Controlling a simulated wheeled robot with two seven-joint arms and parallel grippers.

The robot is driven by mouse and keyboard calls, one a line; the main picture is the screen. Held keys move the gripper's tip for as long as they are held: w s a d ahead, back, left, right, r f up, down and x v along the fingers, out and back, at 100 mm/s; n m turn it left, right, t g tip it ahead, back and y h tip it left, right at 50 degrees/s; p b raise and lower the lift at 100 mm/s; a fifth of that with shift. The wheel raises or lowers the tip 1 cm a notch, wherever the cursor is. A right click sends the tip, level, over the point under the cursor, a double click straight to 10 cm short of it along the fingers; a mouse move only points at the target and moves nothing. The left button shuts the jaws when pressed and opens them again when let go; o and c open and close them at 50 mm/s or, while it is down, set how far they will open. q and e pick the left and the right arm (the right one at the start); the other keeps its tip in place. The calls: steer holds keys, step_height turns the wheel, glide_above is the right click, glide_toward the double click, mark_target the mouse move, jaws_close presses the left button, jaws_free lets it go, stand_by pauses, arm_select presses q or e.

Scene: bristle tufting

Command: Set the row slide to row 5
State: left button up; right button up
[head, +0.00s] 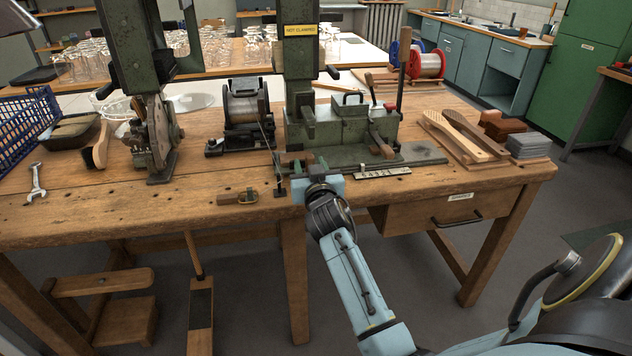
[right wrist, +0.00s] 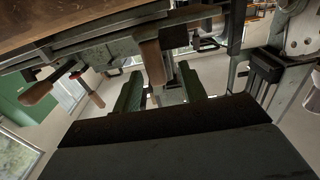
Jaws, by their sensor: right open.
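The green tufting machine (head: 330,126) stands on the workbench, with a dark slide bar (head: 345,167) along its front edge. A pale scale plate (head: 383,172) lies at the right part of that bar; its marks are too small to read. My right gripper (head: 308,163) is at the left part of the bar, at the bench's front edge. My left gripper is not in view.
A "NOT CLAMPED" sign (head: 300,30) is on the machine's column. A wire spool (head: 245,103) stands to its left, and a small wood-and-brass piece (head: 238,197) lies near the front edge. Wooden brush backs (head: 465,135) lie at the right. A drawer (head: 432,212) hangs below.

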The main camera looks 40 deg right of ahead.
arm_select(q)
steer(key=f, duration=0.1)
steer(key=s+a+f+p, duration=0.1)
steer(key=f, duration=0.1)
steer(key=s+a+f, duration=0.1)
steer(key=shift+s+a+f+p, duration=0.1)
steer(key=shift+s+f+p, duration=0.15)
steer(key=shift+p, duration=0.15)
arm_select(e)
steer(key=v, duration=1.1)
steer(key=shift+w, duration=0.1)
